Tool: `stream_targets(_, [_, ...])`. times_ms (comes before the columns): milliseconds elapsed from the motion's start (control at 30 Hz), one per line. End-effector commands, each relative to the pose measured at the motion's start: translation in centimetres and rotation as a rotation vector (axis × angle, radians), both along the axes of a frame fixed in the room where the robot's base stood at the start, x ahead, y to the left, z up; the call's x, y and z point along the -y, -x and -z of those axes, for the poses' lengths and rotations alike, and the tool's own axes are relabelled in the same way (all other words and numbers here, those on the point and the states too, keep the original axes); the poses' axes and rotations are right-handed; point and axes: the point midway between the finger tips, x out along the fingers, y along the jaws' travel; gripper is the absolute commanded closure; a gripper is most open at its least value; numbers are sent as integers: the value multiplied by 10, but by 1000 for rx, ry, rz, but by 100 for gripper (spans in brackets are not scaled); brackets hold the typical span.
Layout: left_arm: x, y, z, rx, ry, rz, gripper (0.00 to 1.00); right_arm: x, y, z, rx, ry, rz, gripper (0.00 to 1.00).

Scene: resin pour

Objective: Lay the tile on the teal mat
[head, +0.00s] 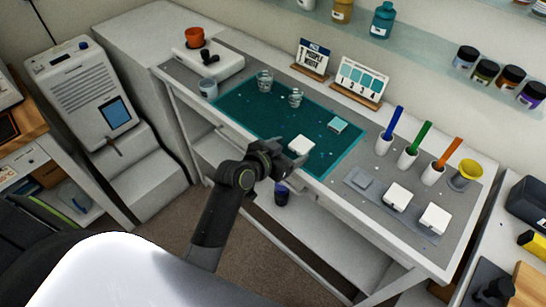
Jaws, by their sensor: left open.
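The teal mat (250,115) lies flat on the long white worktable. A white square tile (301,145) is on the mat near its front edge. My left gripper (272,152) is open just to the left of this tile, at the front edge of the mat. I see nothing between its fingers, and I cannot tell whether a finger touches the tile. A small pale teal block (337,125) sits on the mat farther right. Two more white square pieces (397,195) (434,217) stand on the grey area at the right. My right gripper is not in view.
Two clear cups (265,81) (296,97) stand on the mat's back part. White holders with blue, green and orange sticks (408,157) and a yellow cup (465,175) stand at the right. A scale (212,66) is at the back left. The mat's left part is clear.

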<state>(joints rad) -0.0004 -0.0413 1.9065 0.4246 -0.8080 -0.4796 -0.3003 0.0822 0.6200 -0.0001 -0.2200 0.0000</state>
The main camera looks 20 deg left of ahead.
Motion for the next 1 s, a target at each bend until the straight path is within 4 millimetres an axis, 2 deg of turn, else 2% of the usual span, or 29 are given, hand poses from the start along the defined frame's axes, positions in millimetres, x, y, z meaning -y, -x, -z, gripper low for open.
stream_targets(200, [-13, 34, -14, 0, -1, -1, 28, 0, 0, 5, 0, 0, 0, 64])
stream_targets(400, [-20, 54, -23, -1, -1, 0, 28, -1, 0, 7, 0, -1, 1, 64])
stream_targets(800, [-22, 62, -27, -1, 0, 1, 28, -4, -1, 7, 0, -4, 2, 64])
stream_targets(867, [-23, 61, -23, -9, 0, -3, 28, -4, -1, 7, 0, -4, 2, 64])
stream_targets(933, [-26, 60, -8, -37, -1, -16, 28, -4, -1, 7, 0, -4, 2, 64])
stream_targets(1000, [-31, 59, 19, -86, 2, -42, 28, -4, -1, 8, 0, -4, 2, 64])
